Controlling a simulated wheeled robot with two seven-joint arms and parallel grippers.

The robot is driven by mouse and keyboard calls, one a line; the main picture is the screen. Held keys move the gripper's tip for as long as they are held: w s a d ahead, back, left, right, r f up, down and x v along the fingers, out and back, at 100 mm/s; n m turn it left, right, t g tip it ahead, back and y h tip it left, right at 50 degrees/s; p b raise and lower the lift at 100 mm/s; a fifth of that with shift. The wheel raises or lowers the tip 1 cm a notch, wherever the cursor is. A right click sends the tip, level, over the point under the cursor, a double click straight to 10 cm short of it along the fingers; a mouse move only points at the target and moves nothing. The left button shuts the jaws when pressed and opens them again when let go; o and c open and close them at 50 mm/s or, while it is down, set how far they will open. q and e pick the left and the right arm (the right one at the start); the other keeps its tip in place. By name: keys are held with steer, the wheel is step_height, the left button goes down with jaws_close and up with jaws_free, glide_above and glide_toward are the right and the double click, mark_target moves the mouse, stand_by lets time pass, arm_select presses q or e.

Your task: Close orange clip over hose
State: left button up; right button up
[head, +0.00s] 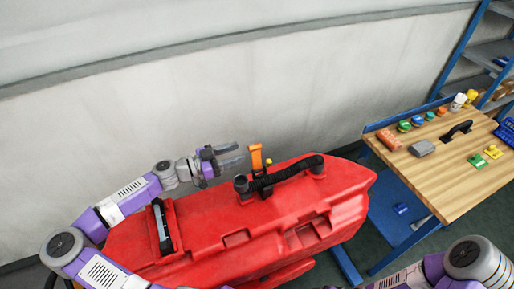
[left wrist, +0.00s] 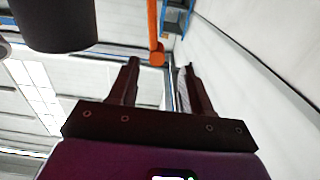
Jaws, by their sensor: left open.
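The orange clip (head: 256,158) stands upright, open, beside the black hose (head: 290,174) on top of the red tank (head: 265,215). The hose arches between two fittings on the tank. My left gripper (head: 238,152) is open and empty, just left of the clip and above the tank, with its fingers pointing right. In the left wrist view, the clip (left wrist: 153,30) shows beyond and between the open fingers of the left gripper (left wrist: 160,62), apart from them. My right gripper is out of view; only part of the right arm shows at the lower right.
A wooden workbench (head: 470,180) on the right holds several coloured caps, a grey block (head: 422,148) and a black handle (head: 457,130). Blue shelving (head: 470,50) stands behind it. A pale wall rises behind the tank. A dark cylinder (left wrist: 55,22) fills the wrist view's upper left.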

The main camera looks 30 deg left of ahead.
mark_target(253, 148)
arm_select(q)
steer(key=shift+x, duration=3.5)
steer(key=shift+s+d+r, duration=0.1)
steer(key=shift+s+d, duration=0.05)
jaws_close()
